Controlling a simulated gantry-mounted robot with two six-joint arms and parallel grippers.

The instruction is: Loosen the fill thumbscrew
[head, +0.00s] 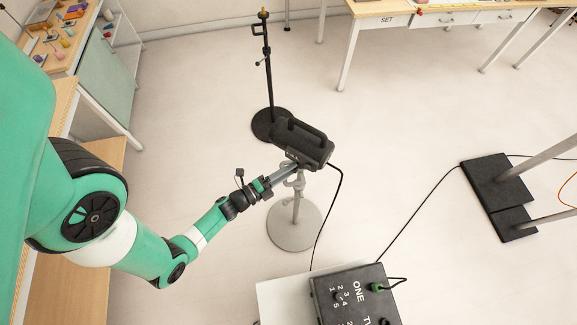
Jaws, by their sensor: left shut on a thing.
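A black lamp (302,145) with a handle sits tilted on top of a grey stand (297,206) with a round base. My left arm reaches in from the left, and my left gripper (286,174) is at the mount just under the lamp. It is shut on a small part there, which I take to be the fill thumbscrew. The fingers and the lamp hide the thumbscrew itself, so I cannot tell how far it is turned. My right gripper is not in view.
A thin black stand (267,70) rises just behind the lamp. A black cable (336,205) runs from the lamp to a numbered control box (352,296) at the front. Black base plates (490,183) stand at right, a drawer table (390,22) at the back. Open floor lies between.

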